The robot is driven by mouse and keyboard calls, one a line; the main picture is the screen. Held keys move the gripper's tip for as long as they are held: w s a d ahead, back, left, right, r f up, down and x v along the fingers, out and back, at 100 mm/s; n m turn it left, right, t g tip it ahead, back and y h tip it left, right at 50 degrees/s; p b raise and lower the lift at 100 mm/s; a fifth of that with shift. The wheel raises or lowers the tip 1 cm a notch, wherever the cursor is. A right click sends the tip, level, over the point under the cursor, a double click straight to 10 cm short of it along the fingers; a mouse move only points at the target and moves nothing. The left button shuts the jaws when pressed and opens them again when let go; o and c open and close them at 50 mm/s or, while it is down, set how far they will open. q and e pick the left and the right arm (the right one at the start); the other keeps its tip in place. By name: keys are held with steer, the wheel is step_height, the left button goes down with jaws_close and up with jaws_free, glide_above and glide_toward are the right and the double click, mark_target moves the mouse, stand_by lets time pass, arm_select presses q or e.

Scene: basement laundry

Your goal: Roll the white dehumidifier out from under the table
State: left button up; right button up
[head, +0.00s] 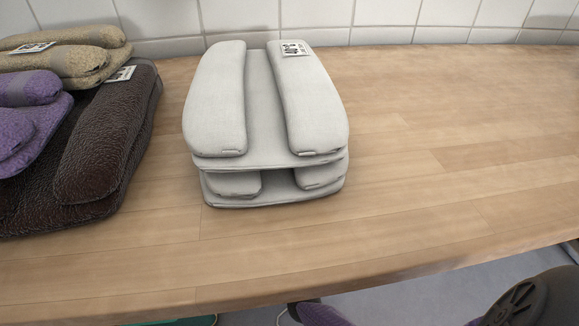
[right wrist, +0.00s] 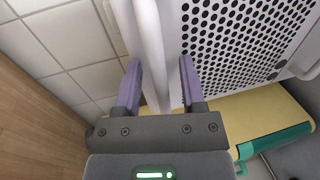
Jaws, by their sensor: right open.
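A white body with a panel of round black holes, which looks like the dehumidifier (right wrist: 245,40), fills the upper right of the right wrist view. A white upright bar (right wrist: 152,45) runs along its left side. My right gripper (right wrist: 158,66) is open, with its purple fingers on either side of this bar; I cannot tell whether they touch it. In the head view the table (head: 430,210) hides the dehumidifier. A purple part of what looks like my right gripper shows past the table's front edge. My left gripper is not in view.
Folded white cushions (head: 265,110) stand on the table, with brown (head: 110,130), purple (head: 30,120) and beige (head: 70,60) ones at left. A yellow surface (right wrist: 232,112) and a teal item (right wrist: 272,143) lie beside the white body. A tiled wall (right wrist: 65,50) is at left.

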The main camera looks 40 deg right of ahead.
steer(key=shift+c, duration=0.3)
jaws_close()
stand_by(1.1)
